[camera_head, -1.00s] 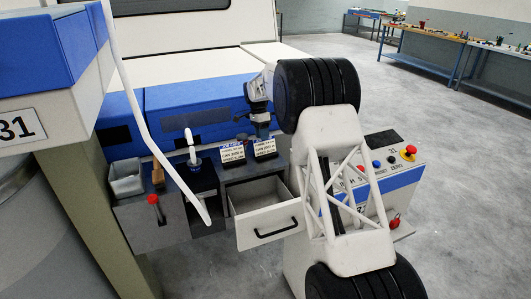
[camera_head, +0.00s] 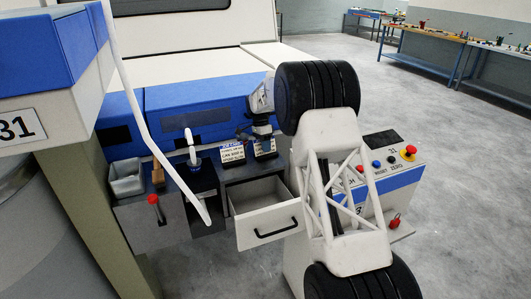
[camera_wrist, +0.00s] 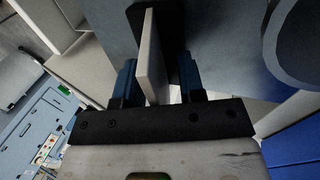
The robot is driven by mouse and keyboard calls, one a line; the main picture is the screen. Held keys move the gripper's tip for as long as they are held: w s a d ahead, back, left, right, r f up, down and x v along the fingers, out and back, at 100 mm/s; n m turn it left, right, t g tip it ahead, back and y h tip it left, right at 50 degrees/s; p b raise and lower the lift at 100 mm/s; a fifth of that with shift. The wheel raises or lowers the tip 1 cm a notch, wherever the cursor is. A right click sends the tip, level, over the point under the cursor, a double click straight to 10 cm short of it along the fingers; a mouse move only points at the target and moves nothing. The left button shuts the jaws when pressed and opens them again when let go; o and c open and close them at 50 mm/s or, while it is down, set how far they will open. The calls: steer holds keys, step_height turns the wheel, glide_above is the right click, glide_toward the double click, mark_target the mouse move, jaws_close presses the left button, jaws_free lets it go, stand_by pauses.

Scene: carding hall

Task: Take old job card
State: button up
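Two job cards with printed text stand side by side in dark holders on the shelf. The left job card (camera_head: 232,154) has a blue heading and is clear of my gripper. The right job card (camera_head: 265,150) is partly covered by my gripper (camera_head: 263,132), which has come down over its top. In the wrist view, a pale card (camera_wrist: 151,58) stands edge-on between the two blue fingers of my gripper (camera_wrist: 158,82). A gap shows on its right side, and it is close to the left finger. I cannot read which card is the old one.
Below the cards, a drawer (camera_head: 268,216) is pulled open and looks empty. Left of the cards are a dark holder with a white hooked thing (camera_head: 191,148), a brown block (camera_head: 158,177), a grey bin (camera_head: 126,180) and a red-knobbed lever (camera_head: 153,200). A button panel (camera_head: 385,178) stands right.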

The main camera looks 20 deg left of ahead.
steer(key=shift+c, duration=0.3)
jaws_close()
steer(key=shift+r, duration=0.2)
steer(key=shift+r, duration=1.6)
steer(key=s+d+r, duration=0.1)
steer(key=s+d, duration=0.7)
steer(key=s, duration=0.5)
steer(key=shift+s+d+r, duration=0.15)
steer(key=shift+d+r, duration=0.1)
steer(key=shift+d, duration=0.15)
